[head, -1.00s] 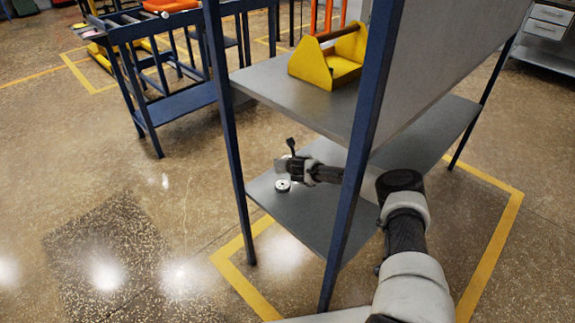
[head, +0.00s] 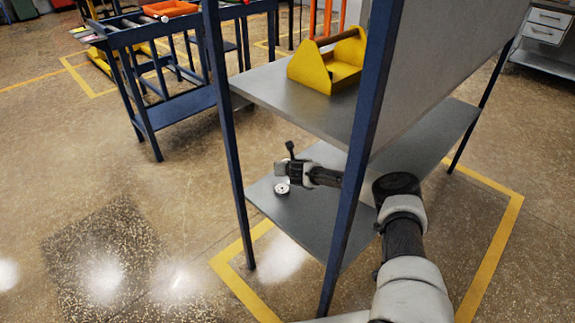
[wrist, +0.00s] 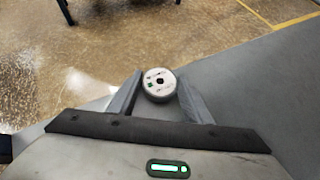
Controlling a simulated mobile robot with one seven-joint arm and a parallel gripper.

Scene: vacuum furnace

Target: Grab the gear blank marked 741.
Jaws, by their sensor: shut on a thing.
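The gear blank (wrist: 159,84) is a small round grey disc with a dark centre hole, a green mark and print too small to read. In the wrist view it sits between the fingertips of my gripper (wrist: 160,92), which is shut on it. In the head view the gear blank (head: 282,188) shows at the left end of the lower shelf (head: 310,222), and my gripper (head: 281,174) is right at it. I cannot tell whether it still touches the shelf.
A blue post (head: 358,150) stands in front of my arm. The upper shelf (head: 285,95) lies above my gripper and bears a yellow tool carrier (head: 322,68). A blue roller table (head: 180,105) stands behind at left. The floor at left is clear.

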